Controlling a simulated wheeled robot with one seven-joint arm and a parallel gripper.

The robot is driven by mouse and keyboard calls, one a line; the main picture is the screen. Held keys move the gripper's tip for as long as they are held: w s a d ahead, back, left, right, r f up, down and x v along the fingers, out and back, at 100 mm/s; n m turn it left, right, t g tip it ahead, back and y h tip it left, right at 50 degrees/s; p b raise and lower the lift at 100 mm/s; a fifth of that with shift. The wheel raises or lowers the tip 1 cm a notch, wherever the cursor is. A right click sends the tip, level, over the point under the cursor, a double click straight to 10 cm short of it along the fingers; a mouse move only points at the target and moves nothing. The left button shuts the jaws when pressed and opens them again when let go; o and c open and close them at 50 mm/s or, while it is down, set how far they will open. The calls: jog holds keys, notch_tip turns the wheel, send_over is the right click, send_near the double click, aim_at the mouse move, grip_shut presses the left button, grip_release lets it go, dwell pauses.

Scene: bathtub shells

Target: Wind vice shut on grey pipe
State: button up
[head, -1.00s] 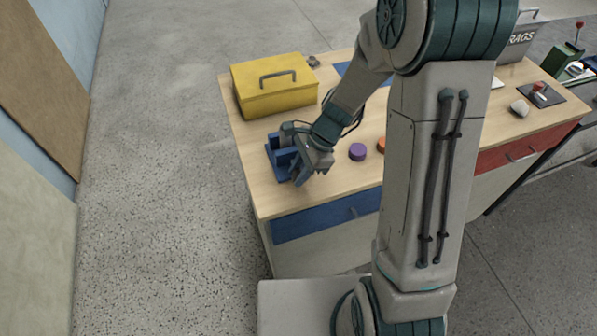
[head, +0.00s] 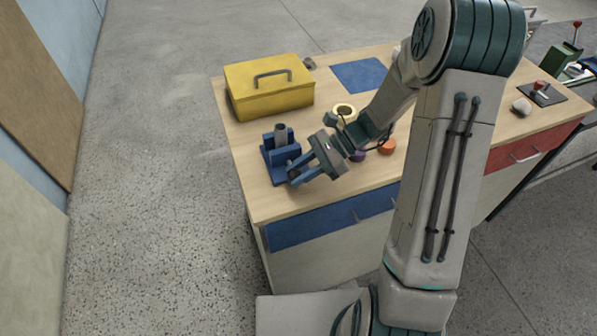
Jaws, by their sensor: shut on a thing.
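The blue vice (head: 268,163) stands near the left front of the wooden workbench. The grey pipe (head: 281,132) stands upright between its jaws; I cannot tell whether both jaws press on it. My gripper (head: 298,170) is at the vice's right front side, reaching in from the right. It is shut on what looks like the vice handle (head: 293,174), which the fingers mostly hide.
A yellow toolbox (head: 268,92) stands behind the vice. A cream ring (head: 344,111), a purple disc (head: 357,156) and an orange disc (head: 386,146) lie around my wrist. A blue mat (head: 360,75) lies at the back. The bench's left front corner is clear.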

jog(key=shift+s+f, duration=0.2)
jog(key=shift+s, duration=0.1)
jog(key=o, duration=0.5)
jog(key=shift+o, duration=1.4)
jog(key=shift+s+d+r, duration=0.1)
jog(key=shift+w+d+r, duration=0.25)
jog(key=shift+w+d, duration=0.05)
jog(key=shift+d, duration=0.1)
jog(key=b+v, duration=0.1)
jog(key=v, duration=1.2)
jog(key=shift+s+f, duration=0.1)
